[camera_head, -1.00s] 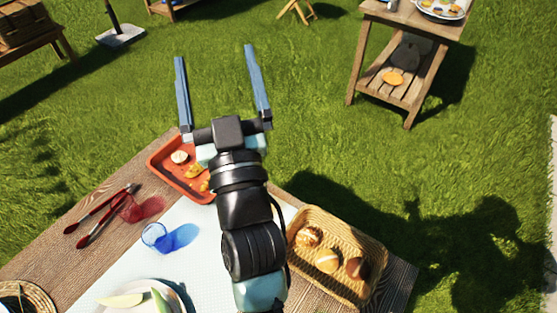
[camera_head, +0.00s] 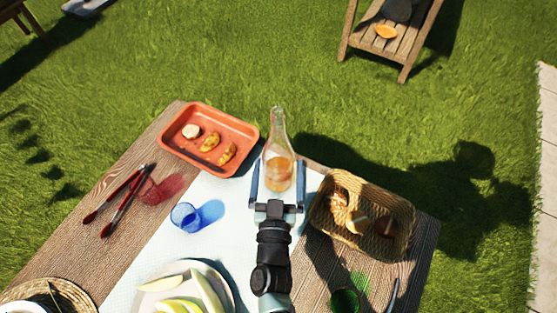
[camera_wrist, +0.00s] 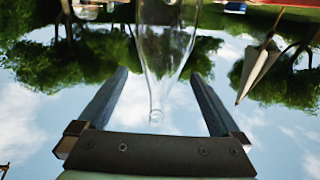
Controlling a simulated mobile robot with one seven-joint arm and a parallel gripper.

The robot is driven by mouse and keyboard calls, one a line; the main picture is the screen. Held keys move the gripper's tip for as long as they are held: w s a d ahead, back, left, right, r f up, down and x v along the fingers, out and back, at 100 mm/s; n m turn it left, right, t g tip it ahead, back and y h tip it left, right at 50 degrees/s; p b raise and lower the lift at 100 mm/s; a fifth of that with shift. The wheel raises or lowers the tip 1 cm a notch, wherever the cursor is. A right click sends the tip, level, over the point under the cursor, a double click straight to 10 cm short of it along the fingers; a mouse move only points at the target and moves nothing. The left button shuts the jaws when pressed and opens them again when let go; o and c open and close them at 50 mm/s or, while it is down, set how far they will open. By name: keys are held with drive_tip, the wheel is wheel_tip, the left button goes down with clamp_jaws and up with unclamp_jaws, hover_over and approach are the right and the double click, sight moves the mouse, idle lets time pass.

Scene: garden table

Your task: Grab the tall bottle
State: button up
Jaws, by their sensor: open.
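The tall bottle (camera_head: 278,165) is clear glass with amber liquid in its lower part. It stands at the far end of the table, on or by the pale cloth. My gripper (camera_head: 277,178) is open, with one blue finger on each side of the bottle's lower body in the head view. In the wrist view the picture is upside down; the bottle (camera_wrist: 167,55) shows between the open fingers (camera_wrist: 160,90), neck pointing down. I cannot tell whether either finger touches the glass.
An orange tray (camera_head: 240,128) with food lies left of the bottle. A bread basket (camera_head: 325,225) stands close on the right. Blue glass (camera_head: 184,217), red-handled tongs (camera_head: 120,200), a plate of melon slices (camera_head: 226,284) and a green glass (camera_head: 344,301) are nearer. Beyond the table is grass.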

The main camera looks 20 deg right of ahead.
sight(277, 156)
drive_tip(key=shift+r+x, duration=0.15)
drive_tip(key=shift+x, duration=1.4)
drive_tip(key=shift+r+x, duration=0.15)
drive_tip(key=shift+x, duration=1.4)
drive_tip(key=shift+a, duration=0.15)
clamp_jaws()
drive_tip(key=shift+w+r, duration=0.1)
drive_tip(key=shift+r, duration=0.05)
